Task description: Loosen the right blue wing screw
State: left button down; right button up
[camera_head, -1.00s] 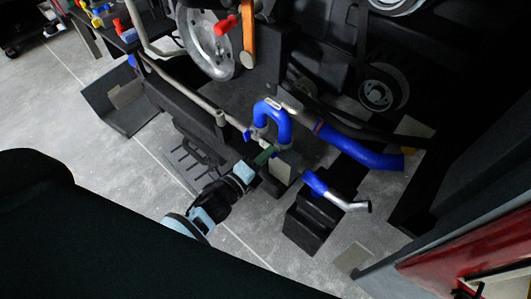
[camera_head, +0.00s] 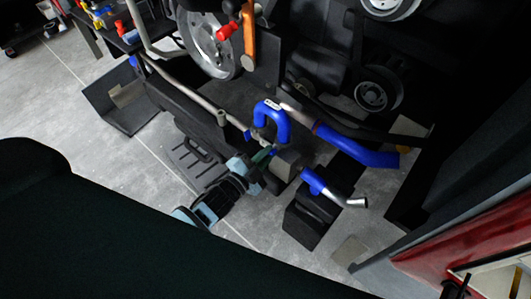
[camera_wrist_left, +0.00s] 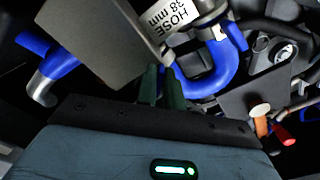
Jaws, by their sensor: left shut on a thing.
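The U-shaped blue hose (camera_head: 283,122) is in the middle of the head view, and it also shows in the left wrist view (camera_wrist_left: 226,72). A small blue wing screw (camera_head: 247,135) sits at its left end. The right blue wing screw (camera_head: 274,152) is at its right end, mostly hidden by my fingers. My left gripper (camera_head: 264,155), with dark green fingertips, is shut on it. In the left wrist view the fingertips (camera_wrist_left: 161,86) are close together beside the hose end, and the screw between them is hidden. My right gripper is not in view.
A grey plate (camera_wrist_left: 100,40) is close to the fingers. A blue elbow with a metal pipe (camera_head: 330,191) stands on a black block to the right. A thicker blue hose (camera_head: 355,150) runs behind.

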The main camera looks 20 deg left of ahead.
pick_arm(q)
jog(key=n, duration=0.4)
jog(key=n+p, duration=0.1)
jog(key=n, duration=0.3)
jog(key=shift+s+d+f+n, duration=0.1)
jog(key=shift+d+n, duration=0.05)
jog(key=shift+n, duration=0.15)
dwell(0.5)
jog(key=c, duration=1.6)
grip_release()
jog(key=shift+o, duration=0.2)
jog(key=v, duration=0.8)
